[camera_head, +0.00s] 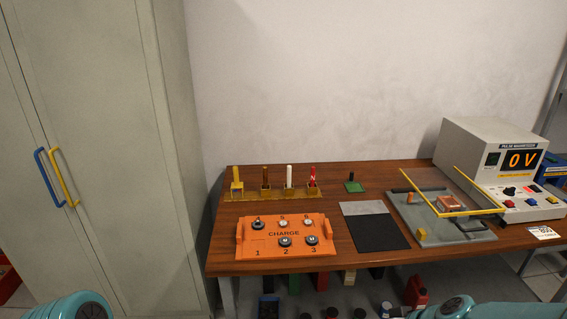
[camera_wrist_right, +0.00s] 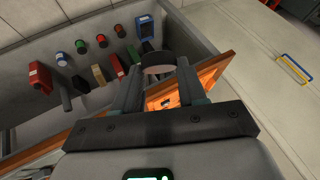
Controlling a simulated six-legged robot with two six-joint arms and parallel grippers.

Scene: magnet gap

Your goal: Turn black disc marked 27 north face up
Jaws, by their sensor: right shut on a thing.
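My right gripper (camera_wrist_right: 158,82) shows in the right wrist view, shut on a dark round disc (camera_wrist_right: 158,58) held between its fingertips. No number or pole letter can be read on it, so I cannot tell whether it is disc 27 or which face is up. In the head view, the orange tray (camera_head: 258,248) marked CHARGE lies on the table with several small discs, including one dark disc (camera_head: 285,241) above the 2 and another (camera_head: 312,240) above the 3. Their markings are too small to read. My left gripper is not in view.
The wooden table (camera_head: 225,210) also carries a rack of colored sticks (camera_head: 288,178), a black mat (camera_head: 380,233), a grey plate with a yellow frame (camera_head: 450,212) and a pulse magnetizer (camera_head: 490,145) reading 0 V. A tall cabinet (camera_head: 100,120) stands left. Bottles and blocks lie below.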

